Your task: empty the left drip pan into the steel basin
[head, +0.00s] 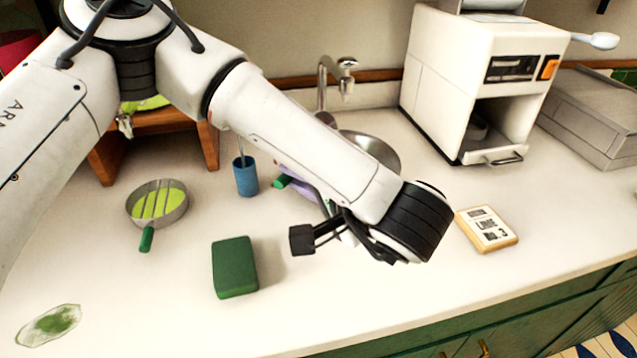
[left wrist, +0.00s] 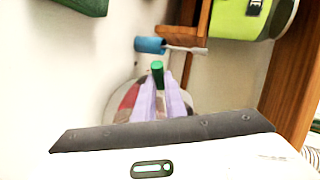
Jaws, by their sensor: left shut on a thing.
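A round steel drip pan (head: 176,213) holding lime-green liquid, with a green handle (head: 147,239), stands at the left of the counter in the head view. My left gripper (head: 290,180) is well to its right, partly hidden behind my forearm. In the left wrist view, its lavender fingers (left wrist: 158,88) are shut on a green handle (left wrist: 157,70). Part of a round grey-rimmed thing with red in it (left wrist: 128,98) shows behind the fingers; whether it joins this handle is unclear. The steel basin (head: 372,149) lies under the faucet, partly hidden by my arm. My right gripper is out of view.
A blue cup (head: 245,177) stands close left of my left gripper, also in the left wrist view (left wrist: 150,45). A green block (head: 234,267), a lettered card block (head: 487,228) and a white machine (head: 455,85) stand on the counter. The front right of the counter is clear.

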